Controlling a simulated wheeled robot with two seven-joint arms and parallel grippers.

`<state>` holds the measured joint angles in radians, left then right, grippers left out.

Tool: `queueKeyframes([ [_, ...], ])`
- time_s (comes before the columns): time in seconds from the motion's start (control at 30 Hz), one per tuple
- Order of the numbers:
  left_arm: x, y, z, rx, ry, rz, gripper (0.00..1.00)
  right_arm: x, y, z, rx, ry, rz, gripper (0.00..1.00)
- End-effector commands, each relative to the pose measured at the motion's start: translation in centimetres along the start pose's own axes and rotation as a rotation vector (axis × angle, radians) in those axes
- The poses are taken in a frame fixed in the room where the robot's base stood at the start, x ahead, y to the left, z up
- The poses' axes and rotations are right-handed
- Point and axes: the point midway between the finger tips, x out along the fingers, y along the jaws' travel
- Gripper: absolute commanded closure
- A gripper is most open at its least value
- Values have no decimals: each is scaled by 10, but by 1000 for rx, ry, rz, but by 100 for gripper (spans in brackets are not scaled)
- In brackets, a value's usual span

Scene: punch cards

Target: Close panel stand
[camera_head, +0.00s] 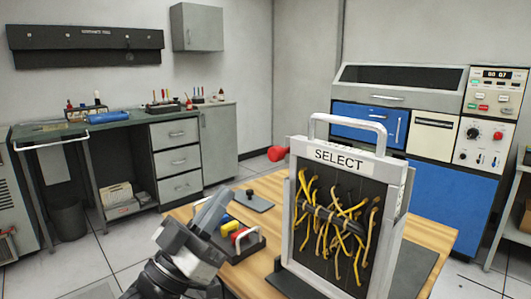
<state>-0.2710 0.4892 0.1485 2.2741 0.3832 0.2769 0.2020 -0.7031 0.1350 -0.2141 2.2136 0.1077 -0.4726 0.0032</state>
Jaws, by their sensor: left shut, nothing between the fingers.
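The panel stand (341,157) stands upright on the wooden table, marked SELECT, with a metal handle on top and yellow wires across its dark face. Its light frame rests on a dark base (290,285). A red knob (278,153) shows at the upper left of the panel; what it joins to is hard to see. My left gripper (216,202) is shut and empty, left of the panel and apart from it, in front of a small dark tray. My right gripper is not in view.
The dark tray (240,252) holds small yellow and red-handled items. A dark flat plate (254,201) lies behind it on the wooden table (185,213). Table surface between tray and panel is narrow. A workbench (85,127) and a blue console (440,190) stand farther back.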

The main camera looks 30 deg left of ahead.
Motion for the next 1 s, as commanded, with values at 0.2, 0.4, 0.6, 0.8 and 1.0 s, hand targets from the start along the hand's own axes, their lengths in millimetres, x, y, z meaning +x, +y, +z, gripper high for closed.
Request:
queueKeyframes([
  [0.2, 52, 0, -3, 0, 4, 0, 100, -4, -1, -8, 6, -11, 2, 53],
  [0.4, 85, 0, 8, -1, -3, -2, 100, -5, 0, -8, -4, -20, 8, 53],
  [0.6, 100, 0, 25, -1, -3, -2, 100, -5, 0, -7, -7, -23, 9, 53],
  [0.8, 104, 0, 30, 0, -4, -1, 100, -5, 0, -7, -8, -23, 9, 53],
  [1.0, 103, 0, 30, 0, -4, -1, 100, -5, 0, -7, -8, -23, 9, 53],
])
